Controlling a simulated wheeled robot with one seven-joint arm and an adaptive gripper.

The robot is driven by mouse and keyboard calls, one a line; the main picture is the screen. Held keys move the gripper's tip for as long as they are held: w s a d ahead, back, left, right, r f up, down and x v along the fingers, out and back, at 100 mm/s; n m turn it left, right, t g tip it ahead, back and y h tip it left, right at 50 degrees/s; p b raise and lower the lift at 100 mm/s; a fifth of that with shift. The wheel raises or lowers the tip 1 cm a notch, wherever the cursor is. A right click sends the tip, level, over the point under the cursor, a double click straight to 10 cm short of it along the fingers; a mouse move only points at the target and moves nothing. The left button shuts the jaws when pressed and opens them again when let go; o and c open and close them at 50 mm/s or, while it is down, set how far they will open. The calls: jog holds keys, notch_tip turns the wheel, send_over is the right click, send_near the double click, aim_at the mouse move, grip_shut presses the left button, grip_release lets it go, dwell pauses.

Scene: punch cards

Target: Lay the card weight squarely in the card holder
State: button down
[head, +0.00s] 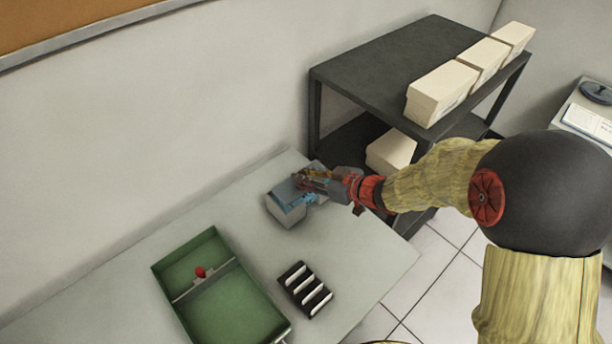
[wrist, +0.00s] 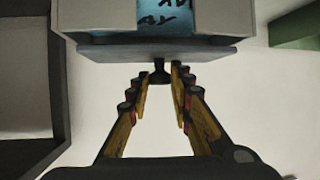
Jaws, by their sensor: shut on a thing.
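The card weight looks like a grey slab (wrist: 150,53) with a dark knob (wrist: 159,72), seen in the wrist view. My gripper (wrist: 159,79) has its fingers on either side of the knob, shut on it. In the head view my gripper (head: 303,180) is at a small grey and blue box (head: 284,213), which seems to be the card holder. In the wrist view a blue surface with dark writing (wrist: 150,16) shows just beyond the slab, between pale walls. I cannot tell whether the slab touches the holder. In the head view my fingers partly hide the weight.
A green tray (head: 177,258) with a divider and red knob stands on the table. A black rack (head: 291,275) with white cards is near the table's front edge. A dark shelf (head: 385,62) with pale boxes stands behind. Bare tabletop separates tray and holder.

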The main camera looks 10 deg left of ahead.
jog(key=shift+f+b, duration=0.6)
jog(key=shift+f, duration=0.9)
jog(key=c, duration=1.5)
grip_release()
jog(key=shift+f, duration=0.1)
jog(key=v, duration=1.2)
